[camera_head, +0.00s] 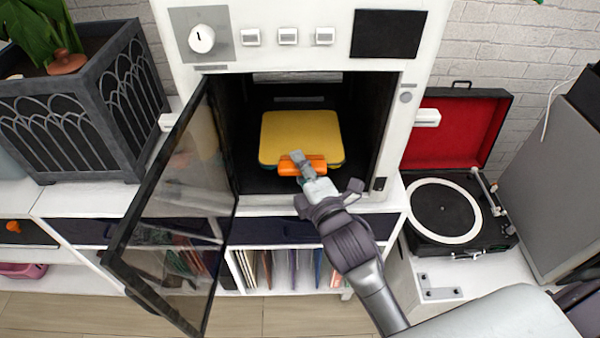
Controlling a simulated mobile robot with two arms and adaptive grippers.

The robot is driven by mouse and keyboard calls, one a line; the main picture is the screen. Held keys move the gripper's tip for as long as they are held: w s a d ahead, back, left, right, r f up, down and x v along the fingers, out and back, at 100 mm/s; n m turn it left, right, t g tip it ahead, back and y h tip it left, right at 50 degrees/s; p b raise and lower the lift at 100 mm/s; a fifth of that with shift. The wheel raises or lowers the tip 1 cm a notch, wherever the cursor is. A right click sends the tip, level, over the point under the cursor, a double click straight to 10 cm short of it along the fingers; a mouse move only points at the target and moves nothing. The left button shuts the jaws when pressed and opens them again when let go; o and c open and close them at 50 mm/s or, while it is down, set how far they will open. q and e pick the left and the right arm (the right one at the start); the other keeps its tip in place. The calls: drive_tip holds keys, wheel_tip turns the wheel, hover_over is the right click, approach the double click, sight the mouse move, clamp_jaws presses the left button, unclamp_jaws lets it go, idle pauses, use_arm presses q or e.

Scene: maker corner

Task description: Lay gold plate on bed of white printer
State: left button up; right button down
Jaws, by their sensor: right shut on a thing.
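The white printer (418,75) stands in the middle of the view with its glass door (180,190) swung open to the left. The gold plate (300,136) is inside the printer's chamber, lying about flat, with an orange handle (317,165) at its front edge. My right gripper (303,167) reaches in from the lower right and is shut on the orange handle. The dark bed (255,180) shows around the plate; I cannot tell whether the plate touches it. My left gripper is not in view.
The open door's frame stands close to the left of the chamber opening. A turntable (443,207) with a red-lined lid (455,130) sits at the right. A dark planter (85,110) is at the left. Records (290,268) stand on the shelf below.

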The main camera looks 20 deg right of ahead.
sight(299, 142)
drive_tip(key=shift+w+d+b, duration=0.35)
drive_tip(key=shift+w, duration=0.85)
drive_tip(key=shift+w+d+b, duration=0.35)
drive_tip(key=shift+w, duration=0.85)
drive_tip(key=shift+w+d+b, duration=0.35)
drive_tip(key=shift+w, duration=0.85)
drive_tip(key=shift+w+f+b, duration=0.1)
drive_tip(key=shift+f+b, duration=0.6)
drive_tip(key=shift+f, duration=0.55)
drive_tip(key=c, duration=1)
unclamp_jaws()
drive_tip(key=shift+o, duration=0.4)
drive_tip(key=o, duration=0.9)
drive_tip(key=shift+f, duration=0.2)
